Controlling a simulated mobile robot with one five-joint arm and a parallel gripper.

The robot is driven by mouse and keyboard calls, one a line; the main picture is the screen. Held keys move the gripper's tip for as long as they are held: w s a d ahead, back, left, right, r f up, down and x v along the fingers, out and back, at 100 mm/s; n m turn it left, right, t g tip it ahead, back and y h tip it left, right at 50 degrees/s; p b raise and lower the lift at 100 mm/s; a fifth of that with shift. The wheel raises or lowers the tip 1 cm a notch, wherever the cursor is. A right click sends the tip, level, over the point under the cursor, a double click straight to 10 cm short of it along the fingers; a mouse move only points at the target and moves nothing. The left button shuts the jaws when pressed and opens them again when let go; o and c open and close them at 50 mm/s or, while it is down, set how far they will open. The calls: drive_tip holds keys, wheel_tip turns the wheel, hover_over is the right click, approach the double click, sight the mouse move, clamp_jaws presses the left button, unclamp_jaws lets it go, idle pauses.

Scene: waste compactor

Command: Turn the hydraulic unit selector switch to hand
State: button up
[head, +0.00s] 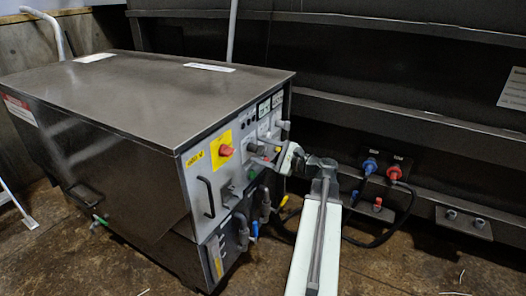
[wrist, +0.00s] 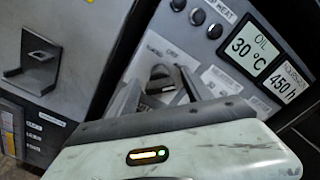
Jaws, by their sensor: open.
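The hydraulic unit (head: 140,100) is a dark metal cabinet with a light grey control panel on its right-hand face. My gripper (head: 264,151) is at the middle of this panel, to the right of a red rotary knob on a yellow plate (head: 222,149). In the wrist view my gripper (wrist: 158,88) is open, its fingers pointing at the panel (wrist: 160,42).
An oil display (wrist: 247,45) reads 30 °C, with a second display (wrist: 285,83) beside it. Dark round buttons (wrist: 197,16) sit above the fingers. A bar handle (head: 206,197) projects from the panel. Blue (head: 370,165) and red (head: 395,173) hose couplings stand at right.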

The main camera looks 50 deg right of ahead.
clamp_jaws()
drive_tip(key=shift+d, duration=0.1)
